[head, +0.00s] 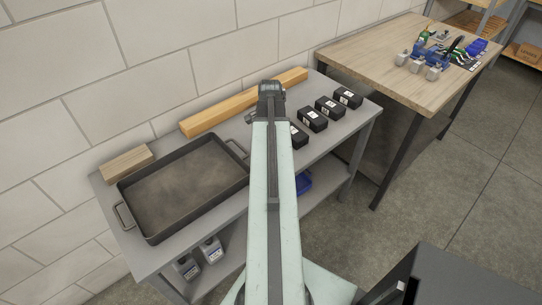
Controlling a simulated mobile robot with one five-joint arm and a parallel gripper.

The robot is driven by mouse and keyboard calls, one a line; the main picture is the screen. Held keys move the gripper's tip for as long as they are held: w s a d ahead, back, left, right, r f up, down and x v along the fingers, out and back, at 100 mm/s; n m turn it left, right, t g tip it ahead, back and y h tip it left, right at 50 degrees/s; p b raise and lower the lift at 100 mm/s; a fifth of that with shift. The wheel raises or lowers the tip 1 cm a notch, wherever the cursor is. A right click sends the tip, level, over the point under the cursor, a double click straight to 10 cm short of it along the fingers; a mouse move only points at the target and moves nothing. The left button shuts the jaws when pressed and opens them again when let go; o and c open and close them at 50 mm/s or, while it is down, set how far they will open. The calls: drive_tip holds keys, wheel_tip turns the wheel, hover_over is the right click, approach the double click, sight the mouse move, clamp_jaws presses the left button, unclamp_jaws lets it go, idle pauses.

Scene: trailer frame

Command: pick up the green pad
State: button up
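I cannot make out a green pad for certain. A small green item (424,36) shows among blue and grey items on the far wooden table (375,50), too small to identify. My gripper (270,87) is at the far end of my pale arm, above the grey bench (215,215), well to the left of the wooden table. The view is from behind and above, and its fingers do not show clearly. My arm hides part of the bench.
On the bench are a dark metal tray (182,188) with handles, a short wood block (126,163), a long wooden beam (220,113) and several black boxes (313,119). Grey containers (211,250) and a blue bin (304,182) sit below. Open floor (440,205) lies right.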

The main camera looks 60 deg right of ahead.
wheel_tip(320, 180, down, 2)
drive_tip(key=shift+f+b, duration=0.1)
drive_tip(key=shift+b, duration=0.3)
drive_tip(key=shift+r, duration=0.25)
drive_tip(key=c, duration=1.1)
